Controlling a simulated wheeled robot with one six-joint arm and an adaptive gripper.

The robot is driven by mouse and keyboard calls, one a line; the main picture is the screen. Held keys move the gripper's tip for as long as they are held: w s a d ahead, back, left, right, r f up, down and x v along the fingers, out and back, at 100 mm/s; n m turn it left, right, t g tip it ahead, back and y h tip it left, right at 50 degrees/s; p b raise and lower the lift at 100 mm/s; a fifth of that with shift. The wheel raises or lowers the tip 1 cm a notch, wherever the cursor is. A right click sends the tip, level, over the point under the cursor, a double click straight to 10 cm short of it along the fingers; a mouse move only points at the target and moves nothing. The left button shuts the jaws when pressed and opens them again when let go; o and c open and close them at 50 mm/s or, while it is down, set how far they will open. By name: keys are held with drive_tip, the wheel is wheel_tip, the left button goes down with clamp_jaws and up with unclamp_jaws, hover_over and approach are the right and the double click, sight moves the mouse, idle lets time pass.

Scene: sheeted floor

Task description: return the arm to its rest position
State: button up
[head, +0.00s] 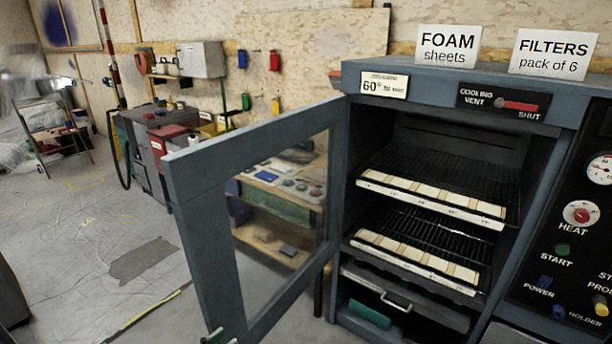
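My gripper and arm are not clearly in view in the head view. In front of me stands a blue-grey oven cabinet (443,78) with its glazed door (183,200) swung wide open to the left. Inside are an upper wire rack (450,174) and a lower wire rack (425,236), each with a pale marked strip along its front edge. No item shows on either rack. The cooling vent's red lever (520,106) points toward the word SHUT.
The open door juts into the room at left. Below the racks is a drawer with a handle (396,302). A control panel (575,250) is at right. Signs for foam (448,46) and filters (553,54) stand on top. Floor (90,240) at left is mostly free.

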drive_tip(key=s+d+f+n+g+y, duration=0.15)
drive_tip(key=d+f+n+y, duration=0.4)
drive_tip(key=d+f, duration=1.2)
drive_tip(key=s+d+f+n+g+y, duration=0.1)
drive_tip(key=s+d+f+n+y, duration=0.1)
drive_tip(key=s+d+f, duration=0.35)
drive_tip(key=s+d+f+n+y, duration=0.1)
drive_tip(key=s+d+f, duration=0.2)
drive_tip(key=s+d, duration=0.4)
drive_tip(key=s+d+r+y, duration=0.2)
drive_tip(key=s+r, duration=0.1)
drive_tip(key=s, duration=0.5)
drive_tip(key=s+d+r+y, duration=0.1)
drive_tip(key=s+d+r, duration=0.15)
drive_tip(key=s, duration=0.55)
drive_tip(key=s+d+r+m+t, duration=0.1)
drive_tip(key=s+r, duration=0.4)
drive_tip(key=r, duration=0.5)
drive_tip(key=s+d+r+m+t, duration=0.1)
drive_tip(key=s+r+t, duration=0.1)
drive_tip(key=s+r, duration=0.4)
wheel_tip(320, 180, up, 4)
drive_tip(key=shift+d+r+t+h, duration=0.1)
drive_tip(key=shift+d+t+h, duration=0.25)
drive_tip(key=shift+d+h, duration=0.1)
